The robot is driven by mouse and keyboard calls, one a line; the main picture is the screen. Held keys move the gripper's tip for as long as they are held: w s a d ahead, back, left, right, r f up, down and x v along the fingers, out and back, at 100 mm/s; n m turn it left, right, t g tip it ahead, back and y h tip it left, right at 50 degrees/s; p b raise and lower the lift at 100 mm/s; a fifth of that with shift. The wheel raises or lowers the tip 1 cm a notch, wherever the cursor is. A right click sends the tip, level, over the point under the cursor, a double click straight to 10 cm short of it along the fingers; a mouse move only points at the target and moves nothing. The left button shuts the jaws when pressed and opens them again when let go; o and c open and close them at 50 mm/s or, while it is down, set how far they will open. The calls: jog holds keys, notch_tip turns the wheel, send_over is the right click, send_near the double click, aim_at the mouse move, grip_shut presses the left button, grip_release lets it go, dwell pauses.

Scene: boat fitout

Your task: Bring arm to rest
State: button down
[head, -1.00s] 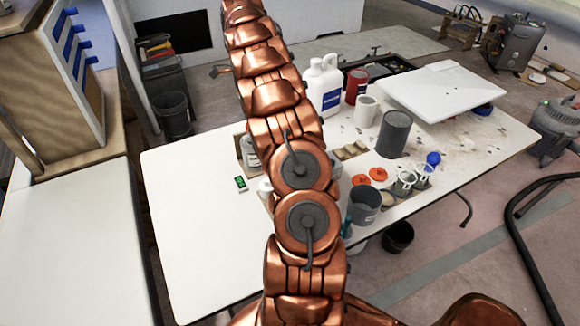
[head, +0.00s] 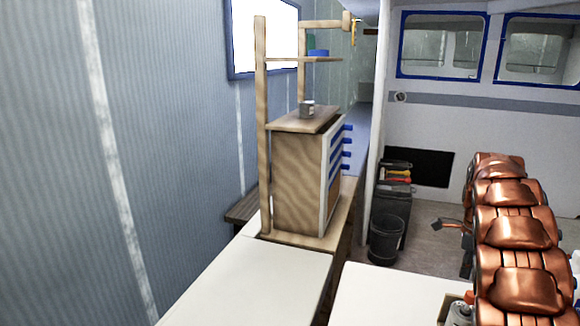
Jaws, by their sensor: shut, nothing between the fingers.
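A white table (head: 385,295) fills the lower middle, beside a white bench (head: 250,285) on the left. On the bench stands a wooden cabinet (head: 300,175) with blue handles. A black bin (head: 386,240) stands on the floor behind the table. A corrugated wall (head: 130,150) closes the left side.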

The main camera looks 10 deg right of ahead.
jog(key=s+a+r+n, duration=0.3)
jog(key=s+a+n, duration=0.3)
jog(key=a, duration=0.6)
jog(key=s+a+r+n, duration=0.3)
jog(key=s+a+n, duration=0.35)
jog(key=a, duration=0.55)
jog(key=s+a+f+n, duration=0.2)
jog(key=s+a+n, duration=0.5)
jog(key=s, duration=0.3)
jog(key=s+a+f+n+g, duration=0.1)
jog(key=s+a+f+n, duration=0.2)
jog(key=s+a+n, duration=0.4)
jog(key=s, duration=0.3)
jog(key=shift+s+a, duration=0.2)
jog(key=shift+s, duration=0.05)
